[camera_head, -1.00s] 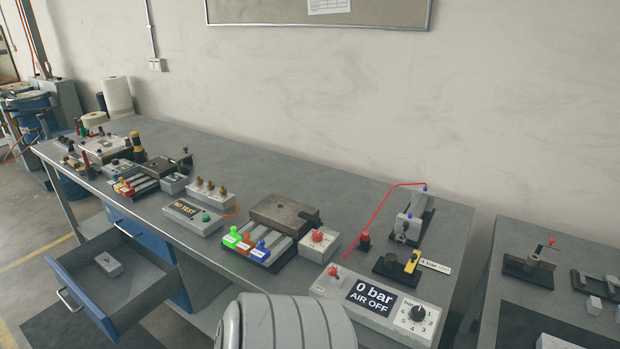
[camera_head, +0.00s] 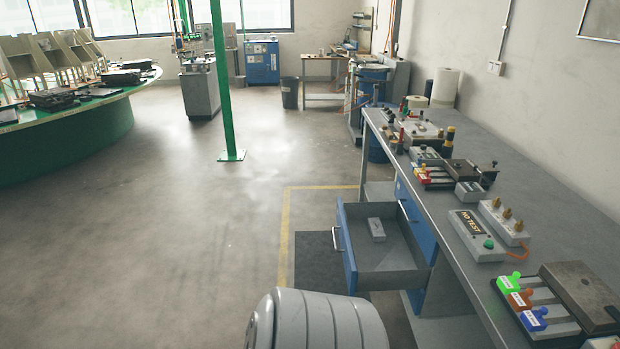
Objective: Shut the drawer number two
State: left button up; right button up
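An open drawer (camera_head: 388,266) with a blue front sticks out to the left from under the grey workbench. Its front panel (camera_head: 347,247) carries a pale bar handle (camera_head: 337,239). A small grey box (camera_head: 376,229) lies inside the drawer. Another blue drawer front (camera_head: 404,195) is in the cabinet beyond it, mostly hidden by the open one. I cannot read any drawer number. Neither of my grippers shows; only a grey rounded part of my own body is at the bottom centre.
The workbench (camera_head: 510,161) with several test devices runs along the right wall. A dark mat (camera_head: 315,262) and yellow floor line lie beside the drawer. A green post (camera_head: 222,90) and a round green carousel (camera_head: 60,140) stand left. Open floor lies between.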

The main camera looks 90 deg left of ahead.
aim_at(369, 265)
jog(key=u, duration=2.5)
